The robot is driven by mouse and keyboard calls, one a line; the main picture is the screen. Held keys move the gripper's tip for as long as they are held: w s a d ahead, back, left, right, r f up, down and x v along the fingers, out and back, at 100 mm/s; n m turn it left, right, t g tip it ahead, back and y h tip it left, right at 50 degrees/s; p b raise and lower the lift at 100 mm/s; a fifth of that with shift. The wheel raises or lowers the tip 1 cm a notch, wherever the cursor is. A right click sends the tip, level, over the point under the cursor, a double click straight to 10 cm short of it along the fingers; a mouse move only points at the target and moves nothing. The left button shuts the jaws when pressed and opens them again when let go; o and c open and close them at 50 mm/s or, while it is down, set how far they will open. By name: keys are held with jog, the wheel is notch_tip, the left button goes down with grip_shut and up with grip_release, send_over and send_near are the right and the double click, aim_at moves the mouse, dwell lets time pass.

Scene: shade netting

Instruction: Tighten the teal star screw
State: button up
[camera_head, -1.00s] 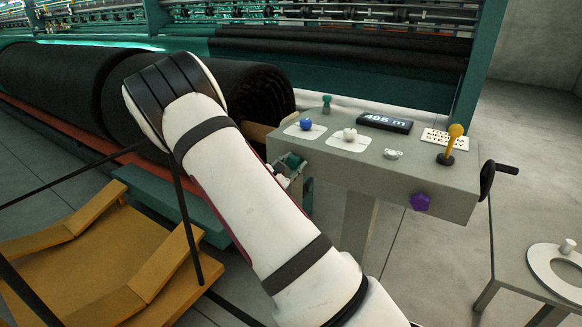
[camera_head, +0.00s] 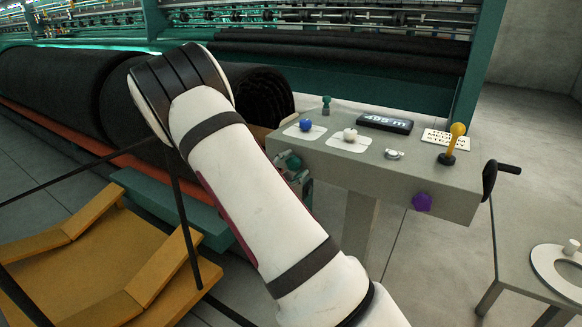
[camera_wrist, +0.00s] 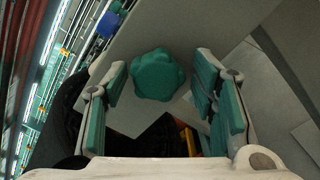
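The teal star screw (camera_wrist: 158,75) is a lobed knob on a flat grey face in the wrist view. My gripper (camera_wrist: 162,88) is open, with one teal-padded finger left of the screw and one right of it. Gaps show between the screw and both fingers; I cannot tell how far the fingertips reach along its depth. In the head view my arm hides much of the gripper; teal and grey parts (camera_head: 293,170) show beside the console's left end, where I cannot clearly separate screw from fingers.
The grey console (camera_head: 400,178) carries a blue ball knob (camera_head: 306,125), a white ball knob (camera_head: 350,134), a yellow lever (camera_head: 456,135), a purple star knob (camera_head: 422,202) and a side crank (camera_head: 490,178). A black roll (camera_head: 262,98) lies behind my arm. A yellow cradle (camera_head: 85,265) stands at lower left.

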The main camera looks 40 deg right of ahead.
aim_at(292, 164)
jog(key=shift+a, duration=0.1)
jog(key=shift+p+v, duration=0.3)
jog(key=shift+v, duration=1.05)
jog(key=shift+r, duration=0.1)
jog(key=n+p, duration=0.2)
jog(key=n, duration=0.1)
jog(key=shift+r+p, duration=0.2)
jog(key=shift+p, duration=0.1)
jog(key=n+p, duration=0.2)
jog(key=n, duration=0.2)
jog(key=shift+s+n, duration=0.1)
jog(key=shift+n, duration=0.2)
jog(key=n+p, duration=0.2)
jog(key=n, duration=0.2)
jog(key=shift+f, duration=0.1)
jog(key=n+p, duration=0.1)
jog(key=n, duration=0.4)
jog(key=shift+f+n, duration=0.1)
jog(key=shift+n, duration=0.2)
